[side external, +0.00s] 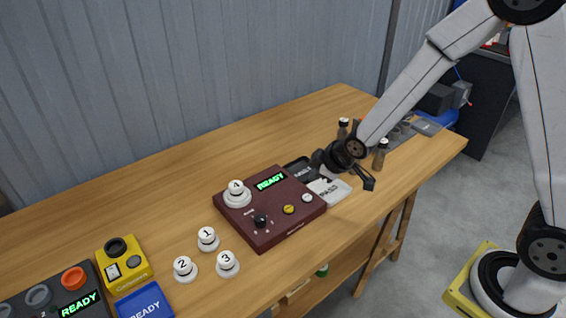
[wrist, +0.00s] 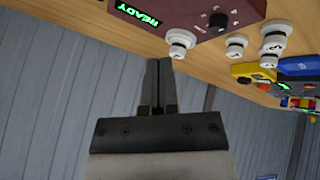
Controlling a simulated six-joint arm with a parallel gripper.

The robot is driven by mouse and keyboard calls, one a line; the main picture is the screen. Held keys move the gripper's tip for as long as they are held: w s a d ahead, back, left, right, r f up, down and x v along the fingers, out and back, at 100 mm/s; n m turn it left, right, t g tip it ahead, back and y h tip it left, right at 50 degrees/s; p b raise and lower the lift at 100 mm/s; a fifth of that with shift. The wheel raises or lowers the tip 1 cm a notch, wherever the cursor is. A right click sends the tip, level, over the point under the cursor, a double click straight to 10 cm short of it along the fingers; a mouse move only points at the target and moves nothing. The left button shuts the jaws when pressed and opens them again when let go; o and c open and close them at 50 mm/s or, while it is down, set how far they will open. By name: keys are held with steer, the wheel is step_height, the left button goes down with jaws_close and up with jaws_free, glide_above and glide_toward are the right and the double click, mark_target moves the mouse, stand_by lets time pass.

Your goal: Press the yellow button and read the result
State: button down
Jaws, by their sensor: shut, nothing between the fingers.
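The yellow button (side external: 289,209) is on the front right of a maroon box (side external: 285,234) on the wooden table. A lit green display (side external: 271,181) at the back of the box reads READY; it also shows in the wrist view (wrist: 138,14). A black knob (side external: 260,220) and a white button (side external: 307,198) are on the same face. My gripper (side external: 369,183) is right of the box and apart from the yellow button. In the wrist view its fingers (wrist: 159,62) are together and empty. The yellow button is not visible in the wrist view.
White weight 4 (side external: 236,194) is on the box's back left corner. Weights 1 (side external: 208,239), 2 (side external: 184,269) and 3 (side external: 227,264) stand left of it. Dark and white trays (side external: 329,190) lie near my gripper. A yellow device (side external: 124,266) is at the left.

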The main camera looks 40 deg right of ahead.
mark_target(286, 206)
steer(key=w+a+f+n+t, duration=0.1)
steer(key=w+n, duration=0.1)
steer(key=w+a+f+n+y, duration=0.1)
steer(key=w, duration=0.2)
steer(key=shift+w+a+f+n+t, duration=0.25)
steer(key=shift+w+n+t, duration=0.1)
steer(key=shift+n+t, duration=0.05)
steer(key=shift+f, duration=0.15)
steer(key=shift+f, duration=4.25)
steer(key=shift+f, duration=0.9)
steer(key=shift+r, duration=0.9)
steer(key=shift+r, duration=0.1)
steer(key=shift+r, duration=2.4)
